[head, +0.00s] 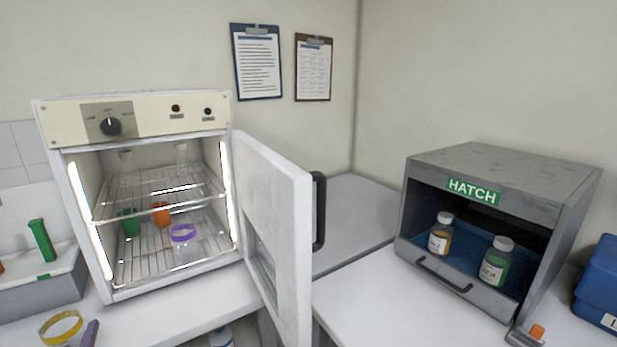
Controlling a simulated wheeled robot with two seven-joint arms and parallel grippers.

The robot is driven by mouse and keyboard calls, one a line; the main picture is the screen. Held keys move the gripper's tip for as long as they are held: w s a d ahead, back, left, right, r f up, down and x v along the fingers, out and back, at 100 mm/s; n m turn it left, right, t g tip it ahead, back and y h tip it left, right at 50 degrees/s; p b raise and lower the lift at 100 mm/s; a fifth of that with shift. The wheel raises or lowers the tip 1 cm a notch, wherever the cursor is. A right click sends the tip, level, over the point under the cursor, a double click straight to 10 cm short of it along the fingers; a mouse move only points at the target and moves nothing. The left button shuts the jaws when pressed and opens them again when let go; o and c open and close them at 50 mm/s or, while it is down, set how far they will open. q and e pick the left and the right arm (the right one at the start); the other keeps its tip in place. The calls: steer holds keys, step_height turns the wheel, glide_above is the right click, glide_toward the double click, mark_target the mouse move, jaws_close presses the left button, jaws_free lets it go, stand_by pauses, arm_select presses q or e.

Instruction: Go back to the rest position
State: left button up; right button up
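Neither of my grippers shows in the head view. The oven (70,130) stands on the left with its white door (275,220) wide open, swung out toward me. On its lower rack (140,268) stands a clear container with a purple rim (183,236). A green item (129,223) and an orange item (160,213) are further back inside. The hatch box (505,160) stands open on the right. It holds a bottle with amber contents (439,240) and a bottle with green contents (494,268), both upright with white caps.
The open door stands out over the counter's front edge. A yellow ring-shaped rim (61,328) and a purple item (90,334) are at the lower left. A green piece (42,240) stands at the far left. A blue box (598,285) is at the right edge. The counter (365,290) before the hatch is clear.

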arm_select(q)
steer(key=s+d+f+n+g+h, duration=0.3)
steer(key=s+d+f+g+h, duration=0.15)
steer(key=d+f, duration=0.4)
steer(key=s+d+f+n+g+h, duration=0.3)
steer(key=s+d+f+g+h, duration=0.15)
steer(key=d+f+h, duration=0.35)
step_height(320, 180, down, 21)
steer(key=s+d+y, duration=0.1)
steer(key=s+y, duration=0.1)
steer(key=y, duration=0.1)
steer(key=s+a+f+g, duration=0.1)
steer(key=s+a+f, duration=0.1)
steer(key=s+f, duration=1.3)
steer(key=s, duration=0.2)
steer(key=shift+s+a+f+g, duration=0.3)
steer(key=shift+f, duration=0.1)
